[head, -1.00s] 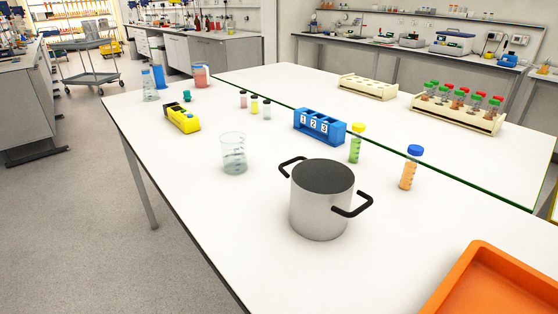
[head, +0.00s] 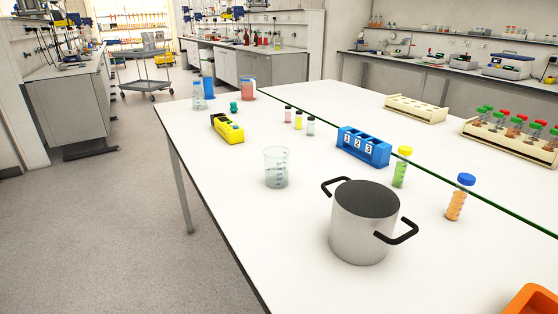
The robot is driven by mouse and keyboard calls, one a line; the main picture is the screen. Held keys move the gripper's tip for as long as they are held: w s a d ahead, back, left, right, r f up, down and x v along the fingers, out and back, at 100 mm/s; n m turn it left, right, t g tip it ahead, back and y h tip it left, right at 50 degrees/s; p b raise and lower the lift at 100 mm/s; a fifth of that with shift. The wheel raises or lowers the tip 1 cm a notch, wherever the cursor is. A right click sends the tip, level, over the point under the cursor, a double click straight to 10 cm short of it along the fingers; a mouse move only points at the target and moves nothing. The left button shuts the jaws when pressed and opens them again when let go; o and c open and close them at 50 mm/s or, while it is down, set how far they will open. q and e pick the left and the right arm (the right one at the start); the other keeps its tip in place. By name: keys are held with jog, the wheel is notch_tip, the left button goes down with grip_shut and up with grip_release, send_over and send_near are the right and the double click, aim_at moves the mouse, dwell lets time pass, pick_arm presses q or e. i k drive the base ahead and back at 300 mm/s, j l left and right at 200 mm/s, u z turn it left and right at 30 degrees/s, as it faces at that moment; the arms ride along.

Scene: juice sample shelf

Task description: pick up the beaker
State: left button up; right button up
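A clear glass beaker (head: 276,168) stands upright on the white table, left of the steel pot, with some clear liquid low in it. Another beaker (head: 248,88), with reddish content, stands at the table's far left end beside a blue cylinder. I cannot tell from the view alone which of the two the task names. Neither of my grippers shows in the head view.
A steel pot (head: 364,222) with black handles stands right of the clear beaker. A yellow device (head: 228,128), a blue numbered rack (head: 363,147), and yellow-capped (head: 401,167) and blue-capped (head: 460,196) tubes stand around. An orange tray (head: 530,301) is at lower right. The table's near left is clear.

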aim_at(277, 158)
jog(key=i+j+z, duration=0.15)
jog(key=i+j, duration=0.3)
jog(key=i+j+z, duration=0.1)
jog(key=i+j, duration=0.35)
jog(key=j, duration=0.15)
jog(key=i, duration=0.5)
